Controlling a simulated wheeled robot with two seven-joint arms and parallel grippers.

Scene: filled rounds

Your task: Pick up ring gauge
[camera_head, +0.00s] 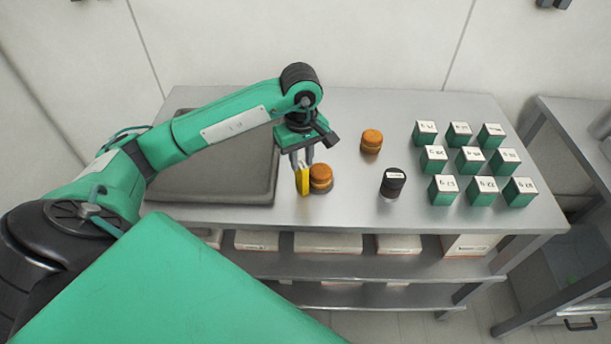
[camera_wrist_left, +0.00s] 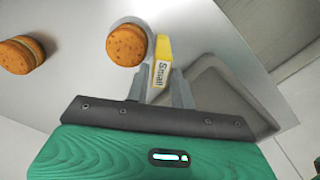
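The ring gauge has a yellow upright handle (camera_head: 303,181), and its label reads "Small" in the left wrist view (camera_wrist_left: 162,68). A pale ring shows around the foot of an orange-brown filled round (camera_head: 321,176), beside the handle; the round also shows in the left wrist view (camera_wrist_left: 126,45). My left gripper (camera_head: 302,162) points down over the table with its fingertips on either side of the handle. The gauge appears to be at table level. My right gripper is out of view.
A second filled round (camera_head: 371,141) stands farther back. A black cylinder (camera_head: 393,182) with a white label stands to the right. Several green and white labelled blocks (camera_head: 470,160) fill the table's right side. A grey tray (camera_head: 225,190) lies at left, under my arm.

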